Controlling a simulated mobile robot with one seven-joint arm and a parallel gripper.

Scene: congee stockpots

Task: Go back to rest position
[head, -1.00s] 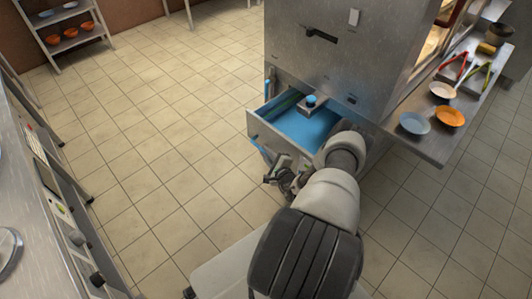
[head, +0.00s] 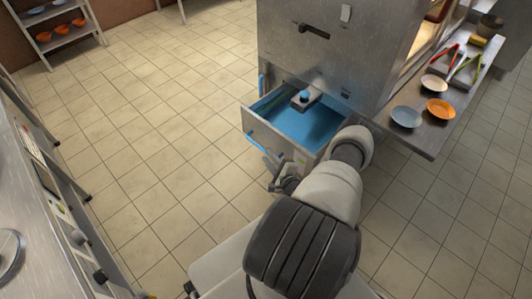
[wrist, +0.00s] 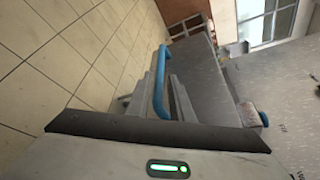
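My gripper (head: 284,182) is at the front of an open drawer (head: 272,132) with a blue inside, low in the steel cabinet. In the wrist view the blue bar handle (wrist: 160,80) lies in front of my gripper (wrist: 157,103), between the lines of its two grey fingers. The fingers stand apart with a gap between them, so my gripper is open. I cannot tell whether a finger touches the handle. The handle also shows in the head view (head: 262,146), just left of my gripper.
A steel side shelf (head: 432,135) at right holds a blue bowl (head: 406,117), an orange bowl (head: 440,108), a pale bowl (head: 433,82) and tongs. A counter (head: 30,215) runs along the left. A rack (head: 62,38) stands back left. The tiled floor between is clear.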

